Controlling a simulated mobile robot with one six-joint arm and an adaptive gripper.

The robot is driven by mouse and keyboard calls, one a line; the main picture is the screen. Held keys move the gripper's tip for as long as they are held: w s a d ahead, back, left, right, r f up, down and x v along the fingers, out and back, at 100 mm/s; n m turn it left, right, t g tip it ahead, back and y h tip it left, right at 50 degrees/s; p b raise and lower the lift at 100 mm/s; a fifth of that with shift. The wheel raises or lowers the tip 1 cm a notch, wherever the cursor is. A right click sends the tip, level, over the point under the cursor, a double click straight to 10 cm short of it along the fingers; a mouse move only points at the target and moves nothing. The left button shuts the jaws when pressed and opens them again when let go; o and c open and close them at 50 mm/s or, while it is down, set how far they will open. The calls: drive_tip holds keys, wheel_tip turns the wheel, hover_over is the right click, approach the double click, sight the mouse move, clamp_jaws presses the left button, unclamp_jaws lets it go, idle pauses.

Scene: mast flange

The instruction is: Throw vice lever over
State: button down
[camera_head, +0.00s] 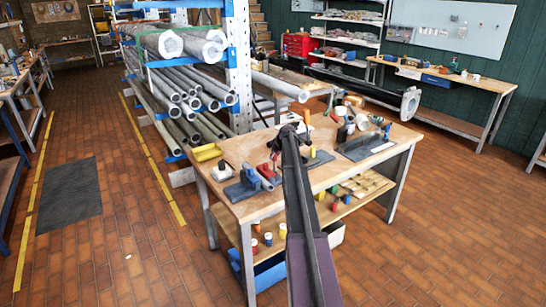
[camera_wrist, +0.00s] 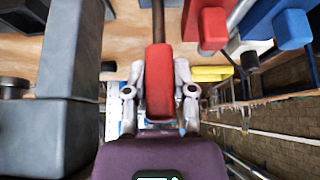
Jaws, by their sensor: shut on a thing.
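The lever has a red grip (camera_wrist: 160,85) on a thin metal rod (camera_wrist: 158,20), which runs up out of the top of the wrist view. My gripper (camera_wrist: 159,72) has a finger on each side of the red grip and is shut on it. In the head view my arm reaches over the workbench (camera_head: 240,215), and its links hide the gripper and the lever. A blue-grey vice-like fixture (camera_head: 243,187) with red parts (camera_head: 267,172) beside it stands at the bench's left front. Which body the lever joins is not clear.
In the wrist view, large grey blocks (camera_wrist: 68,50) stand close on the left. A red block (camera_wrist: 206,22) and a blue block (camera_wrist: 291,28) are at upper right. A yellow tray (camera_head: 206,152) lies on the bench's left corner. A pipe rack (camera_head: 190,90) stands behind.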

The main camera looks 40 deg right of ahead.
drive_tip(key=shift+w+a+g, duration=0.15)
drive_tip(key=shift+g, duration=0.15)
idle(0.4)
drive_tip(key=shift+c, duration=2.2)
unclamp_jaws()
drive_tip(key=shift+w, duration=0.1)
